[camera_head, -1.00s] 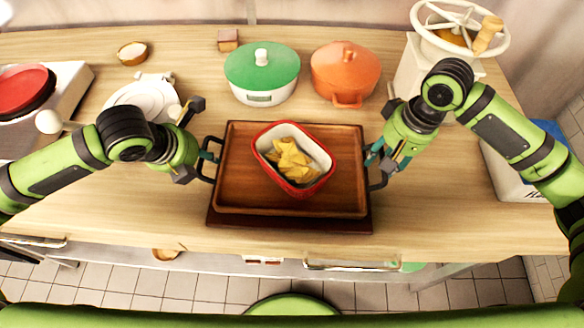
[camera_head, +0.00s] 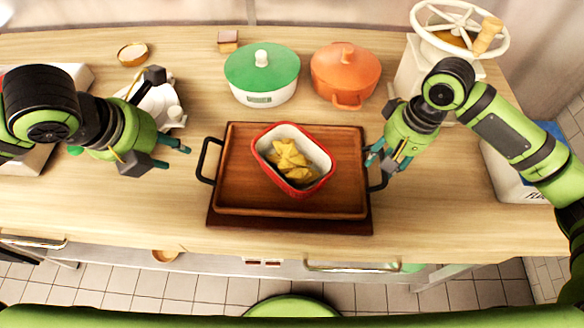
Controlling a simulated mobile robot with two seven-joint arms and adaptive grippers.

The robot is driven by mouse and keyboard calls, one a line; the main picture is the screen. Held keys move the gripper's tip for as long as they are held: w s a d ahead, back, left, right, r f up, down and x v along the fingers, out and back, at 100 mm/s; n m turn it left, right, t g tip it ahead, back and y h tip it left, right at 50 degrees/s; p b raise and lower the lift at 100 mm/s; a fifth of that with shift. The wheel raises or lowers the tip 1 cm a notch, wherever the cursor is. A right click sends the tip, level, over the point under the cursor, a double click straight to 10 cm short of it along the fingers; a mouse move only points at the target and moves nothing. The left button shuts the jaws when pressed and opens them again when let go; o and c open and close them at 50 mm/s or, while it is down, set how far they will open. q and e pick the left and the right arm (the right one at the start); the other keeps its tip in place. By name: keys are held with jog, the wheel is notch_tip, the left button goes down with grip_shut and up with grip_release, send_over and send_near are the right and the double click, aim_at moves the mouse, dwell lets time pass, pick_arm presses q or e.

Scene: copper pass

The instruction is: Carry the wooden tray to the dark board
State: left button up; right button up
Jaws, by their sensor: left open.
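The wooden tray (camera_head: 235,195) lies level over the dark board (camera_head: 290,223), whose edge shows along the tray's front and sides. The tray has a dark handle at each end, and a red-rimmed white dish (camera_head: 262,160) of yellow food sits in it. My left gripper (camera_head: 180,156) is open and empty, left of the left handle (camera_head: 203,160) and apart from it. My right gripper (camera_head: 380,160) is at the right handle (camera_head: 380,178); its fingers partly hide the handle, and I cannot tell whether they are closed on it.
A green-lidded pot (camera_head: 262,75) and an orange pot (camera_head: 345,72) stand behind the tray. A white grinder with a wheel (camera_head: 460,28) is at the back right. The counter's front edge is close to the board.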

notch_tip(320, 180, up, 12)
jog(key=d, duration=0.2)
jog(key=shift+f, duration=0.25)
jog(key=shift+d, duration=0.1)
